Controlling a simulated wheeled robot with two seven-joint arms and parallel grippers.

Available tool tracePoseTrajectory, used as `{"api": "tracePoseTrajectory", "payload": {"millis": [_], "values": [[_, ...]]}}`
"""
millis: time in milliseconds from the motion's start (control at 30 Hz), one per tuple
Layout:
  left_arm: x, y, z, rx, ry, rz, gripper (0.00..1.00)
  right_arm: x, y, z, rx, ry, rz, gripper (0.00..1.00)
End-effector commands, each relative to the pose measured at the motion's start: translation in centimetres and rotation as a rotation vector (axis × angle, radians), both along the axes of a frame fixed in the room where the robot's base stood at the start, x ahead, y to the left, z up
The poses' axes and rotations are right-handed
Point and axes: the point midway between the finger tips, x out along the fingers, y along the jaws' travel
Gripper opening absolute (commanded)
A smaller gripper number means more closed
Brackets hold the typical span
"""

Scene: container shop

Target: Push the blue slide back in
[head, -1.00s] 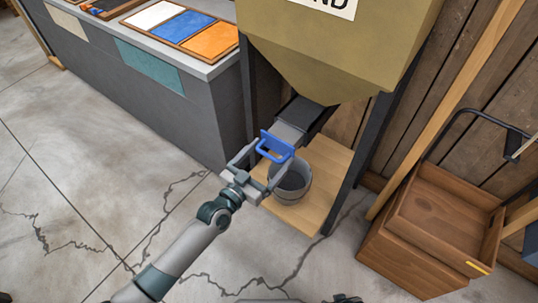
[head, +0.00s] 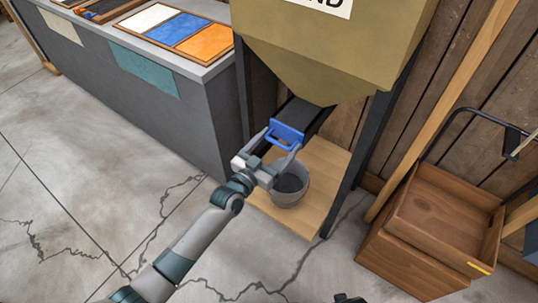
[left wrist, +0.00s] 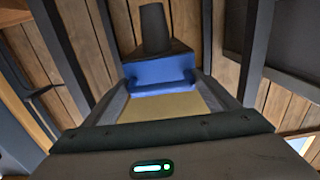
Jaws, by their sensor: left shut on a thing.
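The blue slide (head: 287,132) with its handle sits at the mouth of the dark chute (head: 303,112) under the tan hopper (head: 325,60). No grey plate shows between its blue front and the chute. My left gripper (head: 282,144) is shut on the slide's blue handle, a finger on either side. In the left wrist view the blue slide front and handle bar (left wrist: 160,87) lie between my fingers. My right gripper does not show clearly; only a small dark part of me shows at the bottom edge.
A grey counter (head: 170,115) with colour samples is at left. The floor in front is clear.

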Motion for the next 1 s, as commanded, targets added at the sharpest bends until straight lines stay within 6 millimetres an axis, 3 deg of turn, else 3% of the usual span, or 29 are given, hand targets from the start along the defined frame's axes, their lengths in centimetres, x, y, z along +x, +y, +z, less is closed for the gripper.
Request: {"api": "tracePoseTrajectory", "payload": {"millis": [367,400,433,1000], "values": [[0.7,-0.9,0.0,0.0,0.002,-0.004,0.4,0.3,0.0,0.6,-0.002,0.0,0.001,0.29],[0.7,-0.9,0.0,0.0,0.003,-0.004,0.83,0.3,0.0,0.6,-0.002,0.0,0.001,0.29],[0.7,-0.9,0.0,0.0,0.003,-0.004,0.88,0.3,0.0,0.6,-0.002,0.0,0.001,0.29],[-0.3,0.1,-0.1,0.0,0.004,-0.001,0.88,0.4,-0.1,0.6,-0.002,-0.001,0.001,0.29]]}}
